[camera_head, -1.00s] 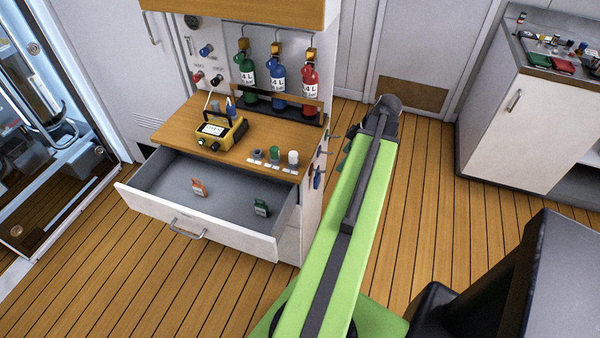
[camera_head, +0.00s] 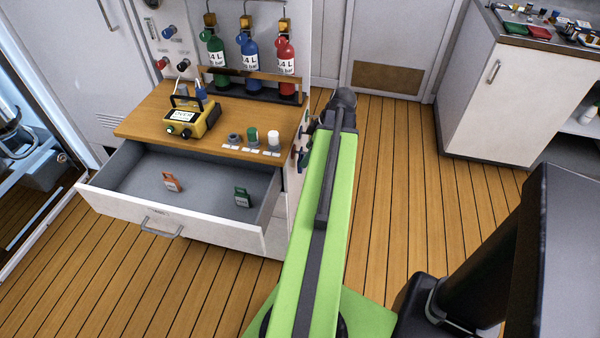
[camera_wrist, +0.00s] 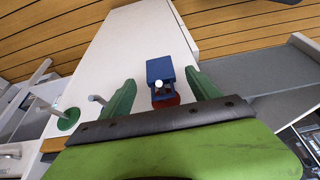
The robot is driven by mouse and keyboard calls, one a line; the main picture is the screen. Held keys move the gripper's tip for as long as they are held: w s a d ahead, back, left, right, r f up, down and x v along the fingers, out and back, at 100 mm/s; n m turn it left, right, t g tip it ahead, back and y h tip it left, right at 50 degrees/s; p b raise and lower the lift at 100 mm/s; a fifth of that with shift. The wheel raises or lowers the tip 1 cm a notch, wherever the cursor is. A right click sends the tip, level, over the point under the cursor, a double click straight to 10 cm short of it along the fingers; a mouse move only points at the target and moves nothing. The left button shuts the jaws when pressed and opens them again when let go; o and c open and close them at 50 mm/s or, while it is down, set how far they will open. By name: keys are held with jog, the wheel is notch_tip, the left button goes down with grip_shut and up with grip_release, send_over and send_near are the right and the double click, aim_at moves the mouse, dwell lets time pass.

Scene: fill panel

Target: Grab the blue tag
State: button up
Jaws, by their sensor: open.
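The blue tag (camera_wrist: 160,70) shows in the wrist view against the white side of the cabinet, near the middle of the picture. A red piece (camera_wrist: 166,101) shows just below it, partly hidden by my gripper's dark edge. My gripper (camera_wrist: 160,88) is open, with one green finger on each side of the blue tag and a gap to each. I cannot tell how far the tag is in depth from the fingertips. In the head view my arm covers most of the gripper and the cabinet's side, where only small bits of the tags show.
The drawer (camera_head: 190,228) stands open, holding an orange tag (camera_head: 172,183) and a green tag (camera_head: 242,198). A yellow device (camera_head: 193,118) sits on the wooden top. Green, blue and red bottles stand behind. A peg with a green disc (camera_wrist: 68,119) is left of my gripper.

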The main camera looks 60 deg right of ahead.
jog(key=shift+w+f, duration=0.15)
jog(key=shift+f, duration=0.15)
jog(key=b+x, duration=0.4)
jog(key=x, duration=0.1)
jog(key=shift+w+a+f+b, duration=0.1)
jog(key=shift+w+b, duration=0.15)
jog(key=shift+b, duration=0.05)
jog(key=c, duration=1.4)
